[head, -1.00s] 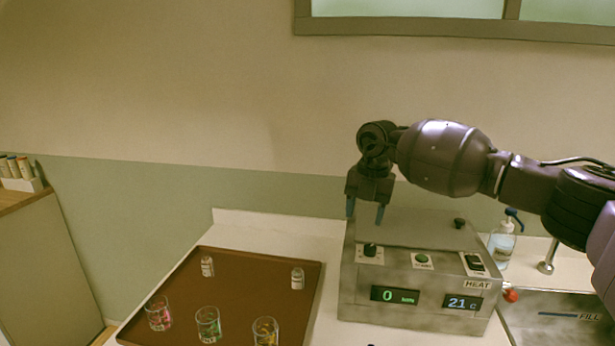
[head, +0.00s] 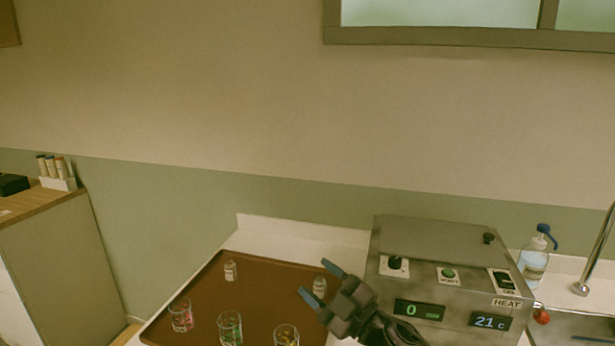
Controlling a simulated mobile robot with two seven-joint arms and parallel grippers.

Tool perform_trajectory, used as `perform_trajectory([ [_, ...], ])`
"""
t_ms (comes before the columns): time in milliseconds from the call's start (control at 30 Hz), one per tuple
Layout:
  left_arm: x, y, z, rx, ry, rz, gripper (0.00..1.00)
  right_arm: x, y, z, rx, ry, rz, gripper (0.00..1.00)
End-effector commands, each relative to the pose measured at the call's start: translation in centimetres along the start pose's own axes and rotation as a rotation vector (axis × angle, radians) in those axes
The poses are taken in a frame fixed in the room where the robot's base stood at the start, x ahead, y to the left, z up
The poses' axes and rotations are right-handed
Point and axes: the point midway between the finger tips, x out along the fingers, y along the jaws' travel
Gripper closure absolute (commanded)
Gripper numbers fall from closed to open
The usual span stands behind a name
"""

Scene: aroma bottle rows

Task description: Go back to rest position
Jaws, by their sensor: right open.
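My right gripper (head: 322,281) is open and empty, low in the head view, between the brown tray and the heating device. Its two blue-tipped fingers point up and left, one on each side of a small bottle (head: 320,285) in the picture; I cannot tell whether they touch it. The gripper body hides the tray's right edge. My left gripper is not in view.
The brown tray (head: 262,293) also holds another small bottle (head: 230,270) and several glass beakers. A wooden-topped cabinet (head: 45,207) is at the left.

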Motion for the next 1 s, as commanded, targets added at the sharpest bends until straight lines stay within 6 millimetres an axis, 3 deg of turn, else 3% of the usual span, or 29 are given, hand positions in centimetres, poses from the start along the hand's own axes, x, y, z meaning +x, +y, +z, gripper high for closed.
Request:
perform_trajectory([
  [233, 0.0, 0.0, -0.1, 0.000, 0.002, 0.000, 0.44, -8.1, 1.5, 4.3, 0.225, -0.400, 0.292, 0.43],
  [367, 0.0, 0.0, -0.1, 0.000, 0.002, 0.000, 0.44, -13.7, 1.1, 6.5, 0.338, -0.633, 0.382, 0.43],
  [500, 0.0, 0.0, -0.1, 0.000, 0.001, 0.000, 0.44, -20.6, -0.6, 8.1, 0.467, -0.906, 0.434, 0.43],
  [700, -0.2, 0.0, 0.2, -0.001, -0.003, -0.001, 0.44, -30.6, -4.3, 7.7, 0.651, -1.273, 0.419, 0.43],
  [800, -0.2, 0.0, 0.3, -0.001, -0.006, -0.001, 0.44, -34.1, -5.8, 6.8, 0.717, -1.397, 0.390, 0.43],
  [1000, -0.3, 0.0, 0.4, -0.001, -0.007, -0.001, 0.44, -38.8, -8.0, 4.8, 0.814, -1.564, 0.330, 0.43],
])
